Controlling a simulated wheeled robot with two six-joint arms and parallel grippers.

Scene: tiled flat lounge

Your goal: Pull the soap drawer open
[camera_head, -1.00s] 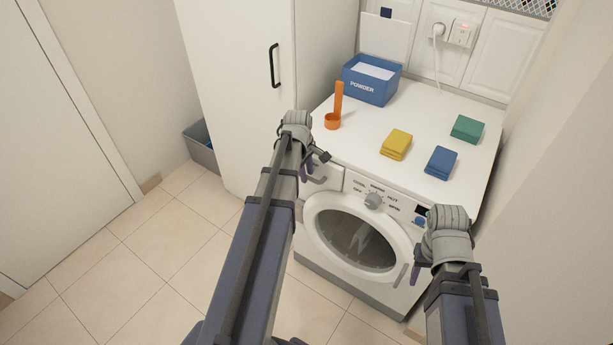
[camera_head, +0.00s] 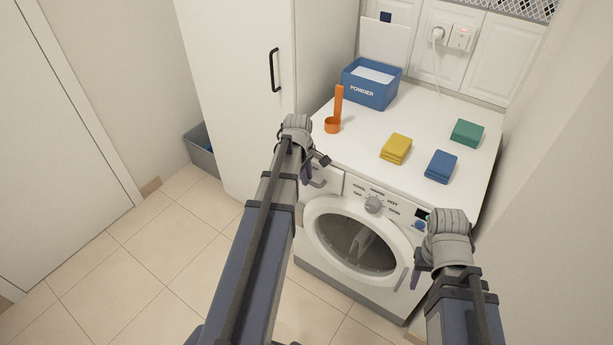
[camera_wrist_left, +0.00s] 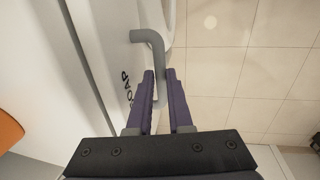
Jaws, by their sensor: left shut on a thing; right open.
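The white soap drawer (camera_head: 334,180) is at the upper left of the washing machine front, looking flush in the head view. In the left wrist view its front (camera_wrist_left: 104,35) carries the partly hidden word SOAP. A grey bar handle (camera_wrist_left: 149,37) stands out from it. My left gripper (camera_head: 312,178) is at the handle. In the left wrist view its purple fingers (camera_wrist_left: 163,85) are shut on the handle, one on each side. My right gripper (camera_head: 416,275) is open and empty in front of the machine's right side, near the door handle.
The washing machine (camera_head: 395,215) has a round door (camera_head: 355,240) below the drawer. On top are a blue powder box (camera_head: 368,92), an orange scoop (camera_head: 333,124), and yellow (camera_head: 396,149), blue (camera_head: 441,167) and green (camera_head: 467,133) cloths. A tall cabinet (camera_head: 235,70) stands left.

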